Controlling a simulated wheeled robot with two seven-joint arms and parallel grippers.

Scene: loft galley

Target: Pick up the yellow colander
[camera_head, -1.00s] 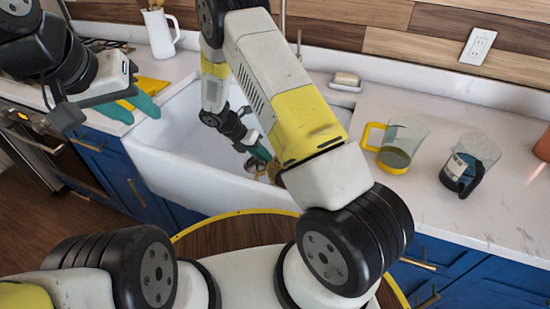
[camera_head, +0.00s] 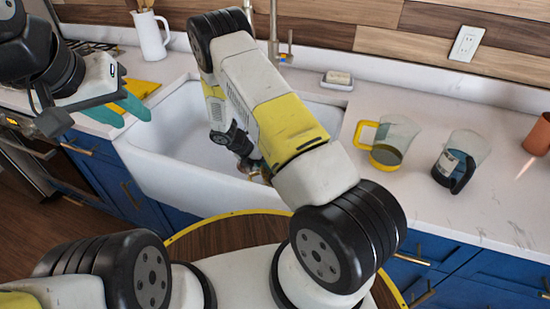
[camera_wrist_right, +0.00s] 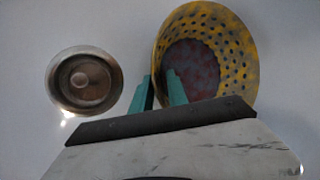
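The yellow colander (camera_wrist_right: 232,42) shows in the right wrist view at upper right, its dark red inside and many holes visible. In the head view only a small brownish-yellow part (camera_head: 250,167) shows in the sink, behind my right arm. My right gripper (camera_wrist_right: 160,88) has its two teal fingers at the colander's left edge. One finger overlaps the colander's inside and the other lies just outside its rim. A narrow gap shows between them, but I cannot tell whether they grip the wall.
The white sink (camera_head: 170,135) has a round drain (camera_wrist_right: 84,82) left of the colander. A faucet (camera_head: 275,40) stands behind. Two jugs, one yellow-handled (camera_head: 387,150) and one dark-handled (camera_head: 455,165), stand on the right counter, with an orange pot (camera_head: 540,135). A white pitcher (camera_head: 150,35) stands at back left.

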